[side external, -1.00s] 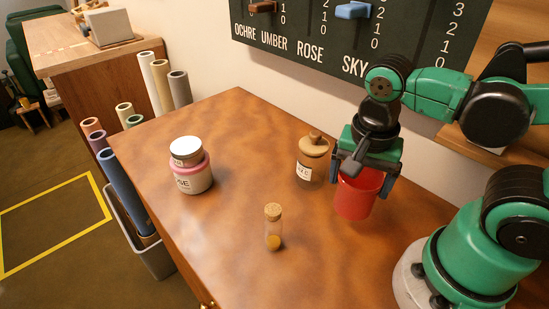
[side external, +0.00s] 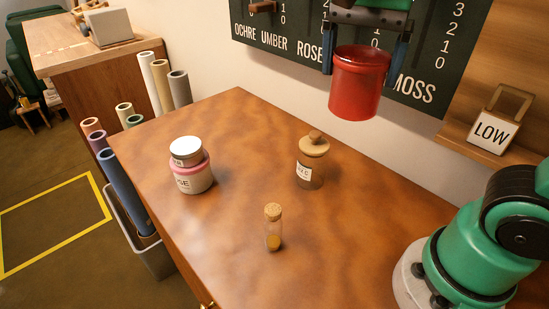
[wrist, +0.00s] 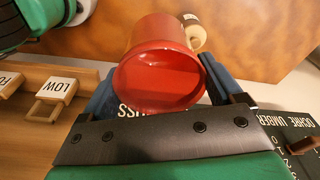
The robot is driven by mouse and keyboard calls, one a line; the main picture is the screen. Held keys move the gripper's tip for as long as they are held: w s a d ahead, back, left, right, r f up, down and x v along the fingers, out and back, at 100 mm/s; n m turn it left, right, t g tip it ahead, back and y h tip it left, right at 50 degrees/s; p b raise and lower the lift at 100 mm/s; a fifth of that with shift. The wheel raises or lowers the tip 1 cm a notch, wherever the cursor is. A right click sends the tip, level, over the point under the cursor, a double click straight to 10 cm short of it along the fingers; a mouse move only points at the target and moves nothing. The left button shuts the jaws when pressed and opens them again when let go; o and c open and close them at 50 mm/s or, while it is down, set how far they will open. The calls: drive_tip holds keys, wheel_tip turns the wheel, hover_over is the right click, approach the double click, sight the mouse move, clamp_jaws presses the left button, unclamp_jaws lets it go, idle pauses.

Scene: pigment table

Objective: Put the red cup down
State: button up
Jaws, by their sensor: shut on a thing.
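The red cup (side external: 357,88) is held high above the wooden table (side external: 240,120), in front of the dark wall board in the side view. My gripper (side external: 366,50) is shut on the cup, with one blue finger on each side of it near its rim. In the wrist view the cup (wrist: 160,65) sits between the fingers of my gripper (wrist: 165,85). The cup's open mouth faces the wrist camera and its inside looks empty. The cup looks about upright in the side view. Nothing touches its underside.
A pink jar with a silver lid (side external: 192,170), a brown jar with a wooden lid (side external: 311,165) and a corked vial (side external: 273,230) stand on the table.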

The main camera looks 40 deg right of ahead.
drive_tip(key=w+d+f+m, duration=0.1)
drive_tip(key=w, duration=0.9)
drive_tip(key=w+d+f+m, duration=0.1)
drive_tip(key=w+f, duration=0.1)
drive_tip(key=w, duration=0.8)
wheel_tip(320, 180, down, 19)
drive_tip(key=shift+w+f, duration=0.1)
drive_tip(key=shift+f, duration=0.15)
drive_tip(key=o, duration=1)
